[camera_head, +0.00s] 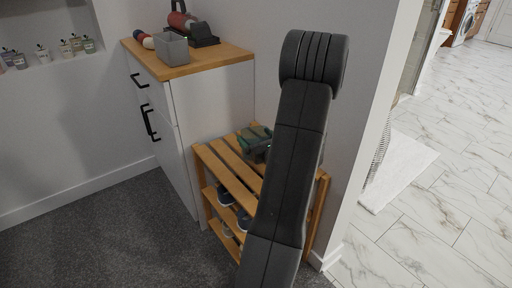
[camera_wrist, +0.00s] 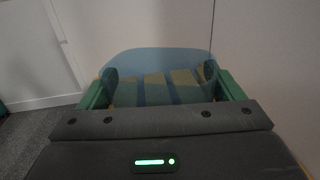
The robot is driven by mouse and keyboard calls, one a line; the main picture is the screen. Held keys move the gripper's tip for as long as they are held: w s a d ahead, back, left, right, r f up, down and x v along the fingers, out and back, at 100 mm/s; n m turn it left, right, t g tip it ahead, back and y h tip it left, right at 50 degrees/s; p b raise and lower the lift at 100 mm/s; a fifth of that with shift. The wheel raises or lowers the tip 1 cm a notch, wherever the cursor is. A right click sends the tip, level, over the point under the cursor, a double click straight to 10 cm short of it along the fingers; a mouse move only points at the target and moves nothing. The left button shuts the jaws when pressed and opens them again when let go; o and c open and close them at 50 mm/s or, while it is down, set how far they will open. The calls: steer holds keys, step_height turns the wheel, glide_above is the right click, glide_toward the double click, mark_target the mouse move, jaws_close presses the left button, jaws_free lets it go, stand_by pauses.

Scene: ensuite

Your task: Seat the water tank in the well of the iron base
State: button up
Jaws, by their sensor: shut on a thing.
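My gripper (camera_wrist: 158,82) is shut on the water tank (camera_wrist: 150,61), a see-through bluish piece spanning between its green fingers in the wrist view. Wooden slats show through the tank. In the head view my gripper (camera_head: 257,142) is over the slatted shoe rack, partly hidden by my arm; I cannot make out the tank clearly there. The iron base (camera_head: 204,37), dark, stands on the cabinet top at the back, with a red and dark iron (camera_head: 179,18) at it. The well cannot be made out.
The white cabinet (camera_head: 219,101) with a wooden top stands left of the lower wooden shoe rack (camera_head: 217,157), which holds shoes below. A grey open box (camera_head: 172,47) and a red-and-white object (camera_head: 144,40) sit beside the base. A wall rises behind; carpet at front left is clear.

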steer(key=shift+f, duration=1.2)
steer(key=shift+f+b, duration=0.25)
steer(key=shift+b, duration=0.2)
steer(key=o, duration=1)
steer(key=shift+o, duration=0.2)
steer(key=shift+r, duration=0.1)
